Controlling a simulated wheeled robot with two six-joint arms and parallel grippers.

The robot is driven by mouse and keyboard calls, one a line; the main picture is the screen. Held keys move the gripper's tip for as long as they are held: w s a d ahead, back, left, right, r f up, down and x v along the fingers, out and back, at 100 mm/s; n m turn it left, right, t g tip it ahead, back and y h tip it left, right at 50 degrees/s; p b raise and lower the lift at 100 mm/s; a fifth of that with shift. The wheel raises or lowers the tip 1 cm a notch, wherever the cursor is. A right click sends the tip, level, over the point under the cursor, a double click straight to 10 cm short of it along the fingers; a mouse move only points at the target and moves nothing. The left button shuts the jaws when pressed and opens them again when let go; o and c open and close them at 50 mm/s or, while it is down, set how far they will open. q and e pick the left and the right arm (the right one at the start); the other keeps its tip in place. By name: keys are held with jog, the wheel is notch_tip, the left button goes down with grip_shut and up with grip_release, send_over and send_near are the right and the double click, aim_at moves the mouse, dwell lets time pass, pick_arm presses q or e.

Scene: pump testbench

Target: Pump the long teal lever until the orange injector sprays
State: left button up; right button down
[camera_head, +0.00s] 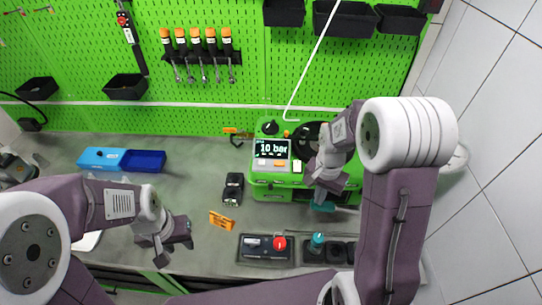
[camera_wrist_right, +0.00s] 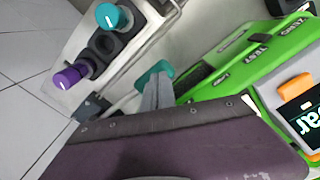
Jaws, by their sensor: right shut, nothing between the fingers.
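The teal lever (camera_head: 324,207) shows as a short teal end just below my right gripper, at the front of the green testbench (camera_head: 270,186). The rest of it is hidden. In the right wrist view the teal end (camera_wrist_right: 155,72) lies just beyond my grey fingers. My right gripper (camera_head: 320,192) is shut with nothing between its fingers, close to the lever; I cannot tell whether they touch. My left gripper (camera_head: 178,250) is open and empty above the table at the left. I cannot pick out the orange injector with certainty. The display (camera_head: 272,149) reads 10 bar.
A control box with a red knob (camera_head: 280,243) and a panel with a teal knob (camera_head: 317,240) stand in front of the bench. A purple knob (camera_wrist_right: 66,78) shows in the wrist view.

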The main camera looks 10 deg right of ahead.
aim_at(315, 208)
jog(key=shift+a+f+b, duration=0.2)
jog(key=shift+f+b, duration=0.9)
jog(key=shift+f, duration=0.5)
jog(key=shift+a+f+b, duration=0.15)
jog(key=shift+f+b, duration=0.9)
jog(key=shift+f, duration=0.5)
jog(key=r+p, duration=0.4)
jog(key=d+r+p, duration=0.1)
jog(key=r+p, duration=0.1)
jog(key=r, duration=0.1)
jog(key=shift+p, duration=0.35)
jog(key=shift+f, duration=0.15)
